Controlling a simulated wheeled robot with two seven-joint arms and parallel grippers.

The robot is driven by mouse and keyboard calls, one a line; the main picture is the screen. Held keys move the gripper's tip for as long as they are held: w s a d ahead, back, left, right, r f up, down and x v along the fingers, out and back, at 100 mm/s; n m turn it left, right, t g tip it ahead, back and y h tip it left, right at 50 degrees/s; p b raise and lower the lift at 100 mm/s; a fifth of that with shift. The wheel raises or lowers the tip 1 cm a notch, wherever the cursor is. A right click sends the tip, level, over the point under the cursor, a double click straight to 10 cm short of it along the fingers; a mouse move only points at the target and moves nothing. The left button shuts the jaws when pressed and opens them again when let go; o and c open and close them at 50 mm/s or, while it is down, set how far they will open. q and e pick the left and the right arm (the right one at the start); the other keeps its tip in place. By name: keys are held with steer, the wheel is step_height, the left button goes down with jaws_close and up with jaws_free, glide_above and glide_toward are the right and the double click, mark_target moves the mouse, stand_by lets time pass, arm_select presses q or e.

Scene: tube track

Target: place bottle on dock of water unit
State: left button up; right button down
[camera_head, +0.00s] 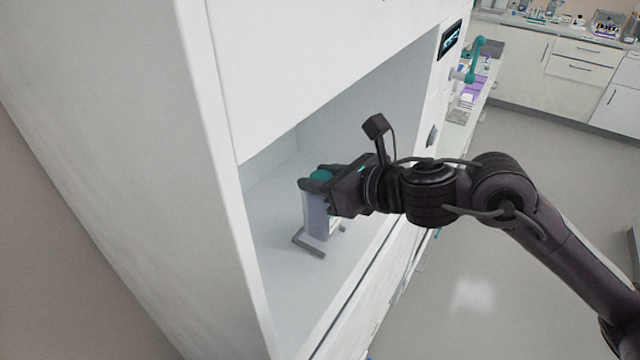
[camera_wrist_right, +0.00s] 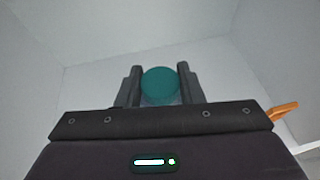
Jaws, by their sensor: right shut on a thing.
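The bottle (camera_head: 318,217) has a teal cap and a pale body. It stands upright inside the white recess of the water unit (camera_head: 222,90). My right gripper (camera_head: 318,182) reaches in from the right and is shut on the bottle near its cap. In the right wrist view the teal cap (camera_wrist_right: 160,85) sits between the two dark fingers (camera_wrist_right: 160,88). A grey angled bracket, which looks like the dock (camera_head: 308,246), lies on the recess floor at the bottle's base. I cannot tell whether the bottle rests on it. My left gripper is not in view.
The recess has a left wall, a back wall and a low front edge close around my right gripper. An orange item (camera_wrist_right: 284,109) shows at the right in the wrist view. A bench with lab items (camera_head: 560,30) stands far right, beyond open floor.

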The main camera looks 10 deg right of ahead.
steer(key=shift+f, duration=0.75)
steer(key=shift+w+a+p, duration=0.1)
steer(key=shift+a+p, duration=0.05)
steer(key=shift+p, duration=0.25)
steer(key=shift+f, duration=0.2)
steer(key=shift+f+b, duration=0.2)
steer(key=shift+b, duration=0.1)
steer(key=c, duration=1)
jaws_free()
steer(key=shift+o, duration=0.2)
